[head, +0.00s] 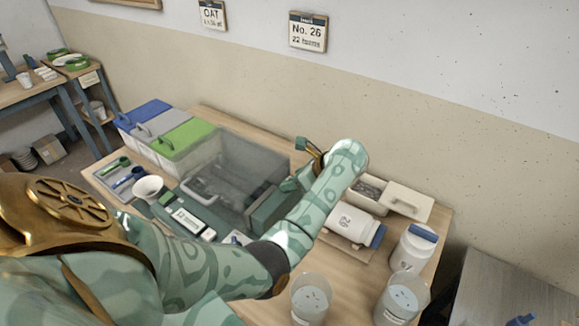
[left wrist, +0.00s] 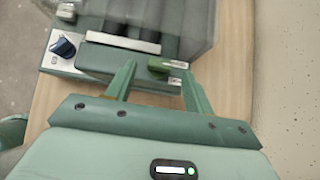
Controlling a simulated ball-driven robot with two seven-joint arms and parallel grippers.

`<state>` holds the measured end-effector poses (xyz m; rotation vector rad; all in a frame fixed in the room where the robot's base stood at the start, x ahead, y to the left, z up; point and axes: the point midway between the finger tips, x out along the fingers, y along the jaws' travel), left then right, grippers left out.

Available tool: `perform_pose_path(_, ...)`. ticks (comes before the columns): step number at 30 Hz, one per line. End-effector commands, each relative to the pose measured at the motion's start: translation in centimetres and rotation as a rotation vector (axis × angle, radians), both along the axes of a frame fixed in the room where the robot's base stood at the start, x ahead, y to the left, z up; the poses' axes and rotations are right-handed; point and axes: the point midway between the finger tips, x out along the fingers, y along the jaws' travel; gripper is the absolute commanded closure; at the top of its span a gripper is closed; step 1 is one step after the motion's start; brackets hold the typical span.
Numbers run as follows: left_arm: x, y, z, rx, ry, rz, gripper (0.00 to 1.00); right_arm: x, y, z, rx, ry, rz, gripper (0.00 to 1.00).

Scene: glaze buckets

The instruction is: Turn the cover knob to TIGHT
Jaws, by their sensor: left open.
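The green machine (head: 272,212) with a smoky clear cover (head: 245,165) stands mid-table. In the left wrist view, a green knob (left wrist: 160,65) sits on the machine's near edge, with small white labels beside it that are too small to read. A blue knob (left wrist: 63,46) sits on a white plate further left. I cannot tell for certain which is the cover knob. My left gripper (head: 300,165) is open at the machine's far right end. In the wrist view its fingertips (left wrist: 155,76) are spread either side of the green knob, with gaps showing. My arm hides the knobs in the head view.
Bins with blue, grey and green lids (head: 188,138) stand at the back left. A white jar lies on its side (head: 350,224) right of my arm. An upright jar (head: 412,250) and clear buckets (head: 311,296) stand nearer. The wall is close behind.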

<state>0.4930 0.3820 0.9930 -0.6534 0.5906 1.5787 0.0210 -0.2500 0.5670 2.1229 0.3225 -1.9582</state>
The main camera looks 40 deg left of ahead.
Motion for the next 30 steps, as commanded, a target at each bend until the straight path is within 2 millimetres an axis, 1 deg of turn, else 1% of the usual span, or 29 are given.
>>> perform_pose_path(1,-0.1,0.7,-0.8,0.002,0.002,0.001,0.47,-0.1,-0.1,-0.3,-0.001,0.002,0.001,1.00)
perform_pose_path(6,-0.2,2.0,-2.0,0.001,0.002,0.000,0.47,-0.1,-0.3,-0.7,-0.003,0.003,0.002,1.00)
perform_pose_path(16,-0.2,2.3,-2.3,0.000,-0.001,0.001,0.47,-0.1,-0.4,-0.7,-0.005,0.004,0.002,1.00)
perform_pose_path(17,-0.2,2.3,-2.3,0.000,-0.001,0.001,0.50,-0.1,-0.4,-0.7,-0.005,0.004,0.002,1.00)
perform_pose_path(18,-0.2,2.3,-2.3,0.000,-0.001,0.001,0.61,-0.1,-0.4,-0.7,-0.005,0.004,0.002,1.00)
perform_pose_path(20,-0.2,2.3,-2.3,0.000,-0.001,0.001,0.78,-0.1,-0.4,-0.7,-0.005,0.004,0.002,1.00)
perform_pose_path(21,-0.2,2.3,-2.3,0.000,-0.001,0.001,0.89,-0.1,-0.4,-0.7,-0.005,0.004,0.002,1.00)
perform_pose_path(22,-0.2,2.3,-2.3,0.000,-0.001,0.001,0.92,-0.1,-0.4,-0.7,-0.005,0.004,0.002,1.00)
perform_pose_path(30,-0.3,2.3,-2.3,0.000,-0.001,-0.019,0.92,-0.2,-0.4,-0.8,-0.005,0.004,0.001,1.00)
